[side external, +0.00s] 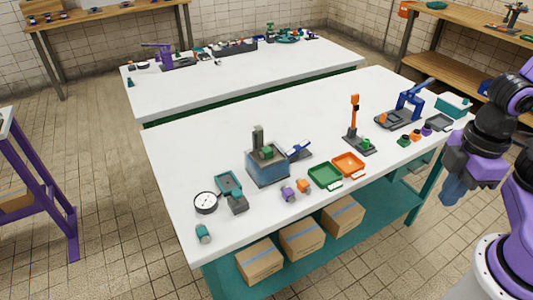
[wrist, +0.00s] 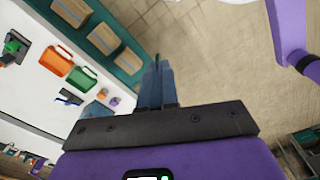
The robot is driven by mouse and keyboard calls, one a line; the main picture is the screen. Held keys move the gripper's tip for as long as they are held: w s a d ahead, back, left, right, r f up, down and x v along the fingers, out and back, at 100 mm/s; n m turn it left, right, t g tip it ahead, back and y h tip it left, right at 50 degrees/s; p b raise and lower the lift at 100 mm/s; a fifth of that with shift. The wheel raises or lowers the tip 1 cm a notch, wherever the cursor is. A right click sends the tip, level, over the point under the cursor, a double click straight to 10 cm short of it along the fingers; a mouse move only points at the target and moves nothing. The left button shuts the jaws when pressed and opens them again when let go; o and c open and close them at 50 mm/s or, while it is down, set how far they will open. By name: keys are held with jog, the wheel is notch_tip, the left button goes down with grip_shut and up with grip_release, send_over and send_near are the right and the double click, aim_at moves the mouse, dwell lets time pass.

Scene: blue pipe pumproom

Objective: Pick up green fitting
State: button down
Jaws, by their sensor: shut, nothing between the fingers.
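A small green fitting with a grey end (side external: 203,233) lies near the front left corner of the white bench in the side view. It is apart from other things, and I cannot make it out in the wrist view. My gripper (side external: 453,195) hangs off the bench's right end, far from the fitting. In the wrist view my blue fingers (wrist: 159,70) are pressed together with nothing between them, over the floor beside the bench.
On the bench (side external: 215,150) stand a round gauge (side external: 206,202), a blue-grey box-shaped unit (side external: 267,168), purple (side external: 288,194) and orange (side external: 304,185) fittings, green (side external: 325,175) and orange (side external: 348,165) trays, and an orange upright (side external: 354,118). Cardboard boxes (side external: 302,240) sit on the lower shelf.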

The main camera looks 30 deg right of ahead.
jog(key=c, duration=1.1)
grip_release()
